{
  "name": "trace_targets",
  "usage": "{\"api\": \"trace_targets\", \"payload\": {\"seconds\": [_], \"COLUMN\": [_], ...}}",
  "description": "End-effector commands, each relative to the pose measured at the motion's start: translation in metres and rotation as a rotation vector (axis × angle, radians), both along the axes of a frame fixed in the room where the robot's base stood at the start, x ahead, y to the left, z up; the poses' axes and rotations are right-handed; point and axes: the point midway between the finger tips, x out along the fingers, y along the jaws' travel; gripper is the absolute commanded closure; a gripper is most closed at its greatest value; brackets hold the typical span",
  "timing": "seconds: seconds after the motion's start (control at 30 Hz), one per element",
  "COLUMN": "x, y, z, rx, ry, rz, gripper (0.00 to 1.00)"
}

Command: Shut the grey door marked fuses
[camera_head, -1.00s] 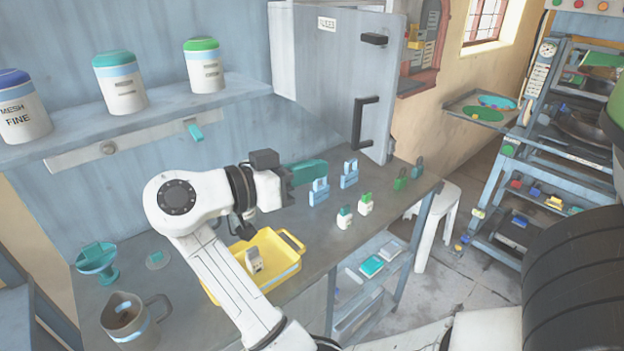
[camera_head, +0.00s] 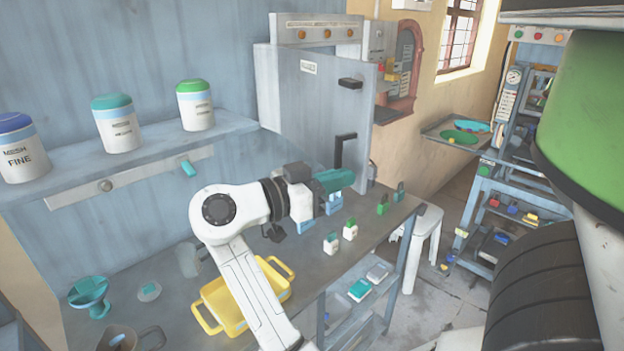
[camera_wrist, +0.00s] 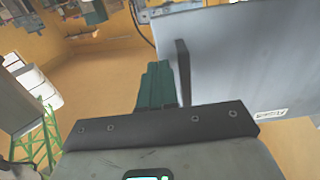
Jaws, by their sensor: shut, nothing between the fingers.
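The grey door (camera_head: 310,110) marked fuses stands open from its wall cabinet, above the back of the bench. It has a dark upright handle (camera_head: 345,150) and a small dark latch (camera_head: 350,83) higher up. My gripper (camera_head: 343,180), with teal fingers, is shut and empty, close to the foot of the handle. In the wrist view the shut fingers (camera_wrist: 157,85) lie just left of the handle (camera_wrist: 183,75); I cannot tell if they touch. The door face (camera_wrist: 240,60) fills the right of that view, with its label upside down.
Small padlocks and tags stand on the bench (camera_head: 150,270) below my gripper. A yellow tray (camera_head: 207,318) lies partly behind my arm. Lidded jars line the shelf (camera_head: 120,165) on the left. A white stool (camera_head: 425,235) stands right of the bench.

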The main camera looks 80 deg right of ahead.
Motion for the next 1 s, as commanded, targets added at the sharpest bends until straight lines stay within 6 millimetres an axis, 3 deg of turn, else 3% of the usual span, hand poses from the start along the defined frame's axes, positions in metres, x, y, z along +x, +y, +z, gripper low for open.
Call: {"api": "trace_targets", "payload": {"seconds": [0.2,0.77,1.0], "x": [-0.014,-0.02,-0.042], "y": [-0.013,-0.018,-0.042], "z": [0.001,-0.001,-0.002], "rx": [0.001,-0.001,-0.001], "ry": [0.001,0.001,0.001], "rz": [0.0,0.015,0.11], "gripper": [1.0,1.0,1.0]}}
